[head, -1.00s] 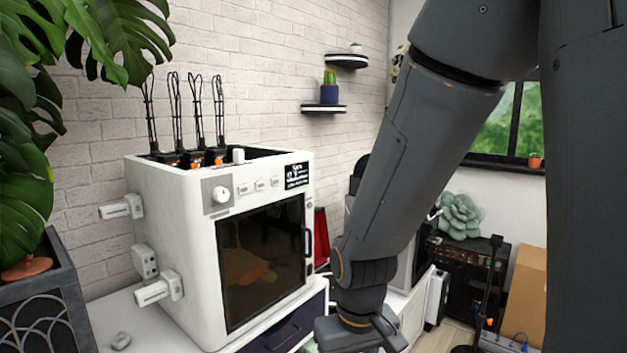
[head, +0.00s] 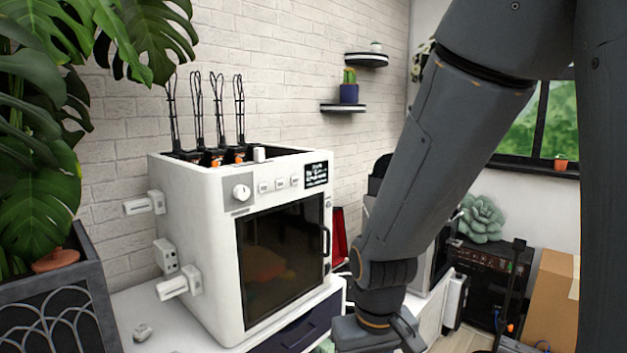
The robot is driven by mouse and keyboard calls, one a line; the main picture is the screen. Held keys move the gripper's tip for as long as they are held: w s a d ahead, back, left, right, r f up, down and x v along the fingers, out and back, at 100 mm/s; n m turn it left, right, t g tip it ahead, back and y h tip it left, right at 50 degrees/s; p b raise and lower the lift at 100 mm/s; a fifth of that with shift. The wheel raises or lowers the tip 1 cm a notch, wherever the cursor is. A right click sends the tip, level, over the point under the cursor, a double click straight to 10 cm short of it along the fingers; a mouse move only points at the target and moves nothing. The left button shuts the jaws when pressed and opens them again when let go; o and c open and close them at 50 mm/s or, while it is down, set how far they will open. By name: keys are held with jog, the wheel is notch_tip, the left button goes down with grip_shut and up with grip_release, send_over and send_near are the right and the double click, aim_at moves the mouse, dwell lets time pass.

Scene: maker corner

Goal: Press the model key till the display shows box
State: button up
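A white 3D printer (head: 190,230) stands on a white cabinet left of centre in the head view. Its front top strip carries a round knob (head: 242,192), a row of small white keys (head: 280,184) and a small black display (head: 316,174) with white text. The key labels and the display text are too small to read. My gripper (head: 378,340) hangs at the bottom of the picture, to the right of the printer and lower than the keys, apart from them. Its fingertips are cut off by the lower edge, so its opening is hidden.
The printer's dark door (head: 282,262) has a black handle (head: 326,242) on its right. A planter (head: 60,305) with large leaves stands at the left. Two wall shelves (head: 345,108) hang behind. A cardboard box (head: 553,300) and a black amplifier (head: 490,280) stand at the right.

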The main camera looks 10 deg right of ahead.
grip_shut()
dwell(1.5)
